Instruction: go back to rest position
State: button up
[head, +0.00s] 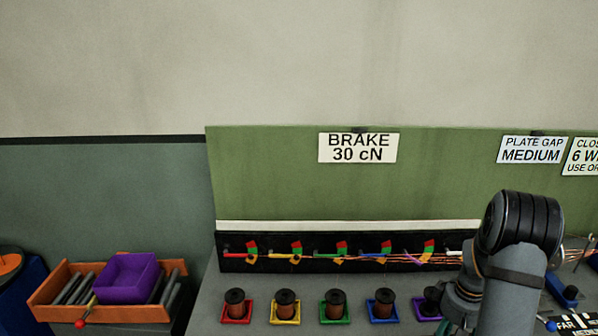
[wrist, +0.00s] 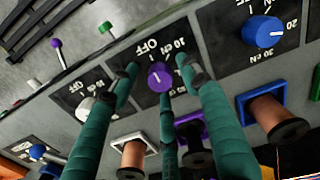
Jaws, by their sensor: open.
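My gripper (wrist: 160,86) has its teal fingers spread in the wrist view. Their tips are around a purple knob (wrist: 158,76) on a dark plate marked OFF and 10 cN. I cannot tell whether the fingers touch the knob. In the head view my dark arm reaches down at the right, over the bench, and hides much of the gripper. It covers part of the purple spool holder there.
A blue knob (wrist: 263,31) and a white knob (wrist: 95,108) flank the purple one. Copper spools on coloured bases, including a red base (head: 236,318), line the bench. An orange crate (head: 50,291) holding a purple bin (head: 128,281) stands left. Wires run along a black rail (head: 232,265).

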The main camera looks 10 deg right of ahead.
jog(key=m, duration=0.4)
jog(key=m+p, duration=0.1)
jog(key=m, duration=0.3)
jog(key=shift+m, duration=0.4)
jog(key=m+p, duration=0.1)
jog(key=m, duration=0.3)
jog(key=shift+r+m, duration=0.1)
jog(key=shift+m, duration=0.2)
jog(key=m+p, duration=0.1)
jog(key=m, duration=0.3)
jog(key=shift+p, duration=0.3)
